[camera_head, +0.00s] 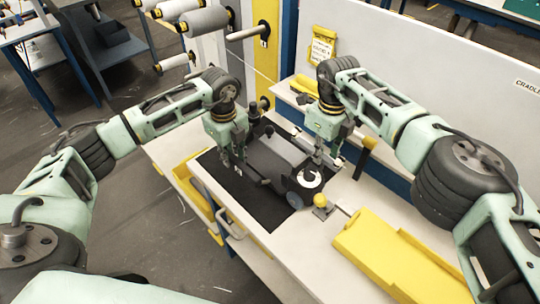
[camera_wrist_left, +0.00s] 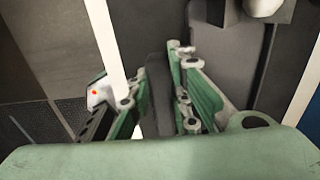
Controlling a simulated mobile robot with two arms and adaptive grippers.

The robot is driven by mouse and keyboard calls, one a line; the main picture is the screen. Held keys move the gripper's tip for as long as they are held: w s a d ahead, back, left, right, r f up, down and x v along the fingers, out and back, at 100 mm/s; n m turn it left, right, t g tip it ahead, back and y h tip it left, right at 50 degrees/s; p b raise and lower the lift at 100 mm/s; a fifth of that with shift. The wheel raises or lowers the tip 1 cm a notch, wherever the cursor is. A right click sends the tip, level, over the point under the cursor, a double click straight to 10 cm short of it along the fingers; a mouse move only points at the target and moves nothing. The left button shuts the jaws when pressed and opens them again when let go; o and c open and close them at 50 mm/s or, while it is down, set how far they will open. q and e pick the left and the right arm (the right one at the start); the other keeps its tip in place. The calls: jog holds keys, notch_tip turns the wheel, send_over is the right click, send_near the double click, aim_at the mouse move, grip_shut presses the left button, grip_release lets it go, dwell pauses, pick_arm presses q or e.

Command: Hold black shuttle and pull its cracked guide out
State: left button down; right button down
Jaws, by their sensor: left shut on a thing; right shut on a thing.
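The black shuttle (camera_head: 264,158), a long dark body with a grey top, lies on a dark mat (camera_head: 262,207) on the workbench. A round white piece (camera_head: 308,179) shows at its right end. My left gripper (camera_head: 231,168) is shut on the shuttle's left end; in the left wrist view a dark bar of it (camera_wrist_left: 158,85) stands between the fingers. My right gripper (camera_head: 323,160) points down and is shut on a part at the shuttle's right end, just behind the white piece. Its fingertips hide that part, so I cannot tell the guide or its crack.
A yellow-knobbed fitting (camera_head: 320,202) stands close in front of the shuttle's right end. A yellow tray (camera_head: 395,260) lies at the right front of the bench. A black post with a yellow top (camera_head: 365,155) stands to the right. Grey spools (camera_head: 205,20) hang at the back.

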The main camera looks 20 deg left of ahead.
jog(key=shift+r, duration=0.65)
jog(key=shift+r, duration=2.3)
jog(key=shift+r, duration=0.1)
notch_tip(320, 180, up, 5)
jog(key=shift+f, duration=0.1)
pick_arm(q)
jog(key=c, duration=1.5)
grip_release()
jog(key=shift+c, duration=0.2)
